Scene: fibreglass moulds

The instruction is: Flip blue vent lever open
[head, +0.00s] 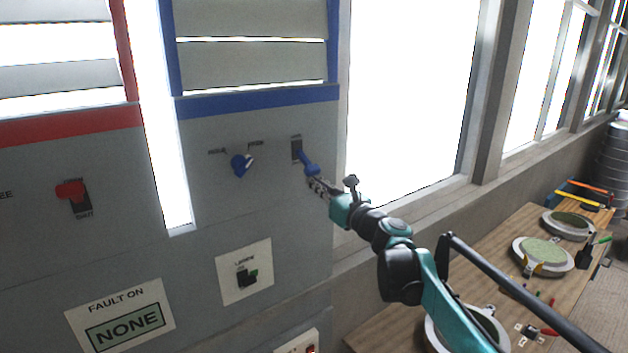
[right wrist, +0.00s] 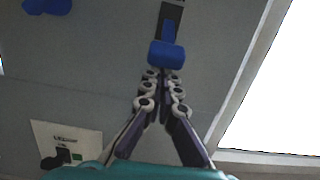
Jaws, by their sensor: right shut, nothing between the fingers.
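The blue vent lever (head: 308,162) sticks out of a dark slot plate (head: 296,149) on the grey panel under the blue-framed louvres. In the head view its handle slants down and to the right of the slot. In the right wrist view the blue lever's wide end (right wrist: 167,54) shows below the slot. My right gripper (head: 316,184) is shut and empty, its tips just below the lever's end. In the right wrist view the closed fingertips (right wrist: 160,74) are right at the end's lower edge; I cannot tell whether they touch it. My left gripper is not in view.
A blue rotary knob (head: 240,165) sits left of the lever. A red lever (head: 71,190) is farther left. Below is a white plate with a black and green switch (head: 246,277). A window is to the right, and a workbench (head: 510,250) with round moulds stands lower right.

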